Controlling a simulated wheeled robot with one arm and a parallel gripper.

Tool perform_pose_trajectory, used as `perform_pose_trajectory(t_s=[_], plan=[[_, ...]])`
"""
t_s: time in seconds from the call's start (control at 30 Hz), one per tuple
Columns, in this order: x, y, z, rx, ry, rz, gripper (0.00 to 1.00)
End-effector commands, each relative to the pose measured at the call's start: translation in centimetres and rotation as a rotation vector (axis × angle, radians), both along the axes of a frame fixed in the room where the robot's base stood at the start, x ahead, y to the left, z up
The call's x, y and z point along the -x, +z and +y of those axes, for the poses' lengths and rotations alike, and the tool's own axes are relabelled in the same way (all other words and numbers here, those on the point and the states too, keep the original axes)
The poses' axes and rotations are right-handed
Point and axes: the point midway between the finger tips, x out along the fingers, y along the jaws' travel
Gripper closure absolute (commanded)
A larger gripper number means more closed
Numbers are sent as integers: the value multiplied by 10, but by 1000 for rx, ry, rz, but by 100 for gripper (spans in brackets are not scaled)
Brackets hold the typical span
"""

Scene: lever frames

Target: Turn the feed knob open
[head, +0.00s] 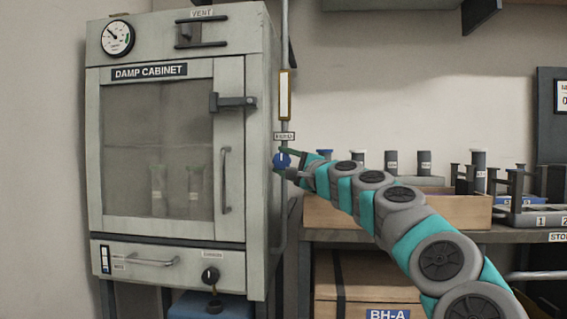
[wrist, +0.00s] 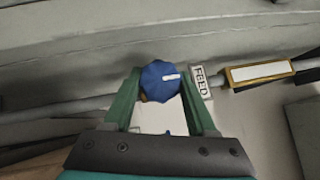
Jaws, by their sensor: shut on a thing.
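The feed knob (head: 283,160) is a blue knob on a vertical pipe at the right side of the damp cabinet (head: 175,150). A small FEED label (head: 284,136) sits just above it. My gripper (head: 292,162) reaches it from the right. In the wrist view, the blue knob (wrist: 161,80) has a white mark pointing right, towards the FEED label (wrist: 201,82). The green fingers of my gripper (wrist: 160,88) stand on either side of the knob, shut on it. The fingertips' contact is partly hidden in the head view.
A shelf (head: 400,236) on the right bears a wooden tray (head: 340,212) with several cylinders, close behind my arm. A yellow-framed sight tube (head: 285,95) is on the pipe above the knob. The cabinet door has a black latch (head: 233,102) and a handle.

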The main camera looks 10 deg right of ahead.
Motion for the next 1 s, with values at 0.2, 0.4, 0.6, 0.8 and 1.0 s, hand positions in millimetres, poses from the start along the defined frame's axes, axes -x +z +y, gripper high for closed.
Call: perform_pose_trajectory(t_s=[0.2, 0.4, 0.6, 0.8, 1.0], plan=[[0, -1, 0, 0, 0, 1, 77], [0, -1, 0, 0, 0, 1, 98], [0, 1, 0, 16, 0, 7, 98], [0, 6, -2, 91, -3, 30, 98], [0, 8, -2, 228, -2, 78, 98]])
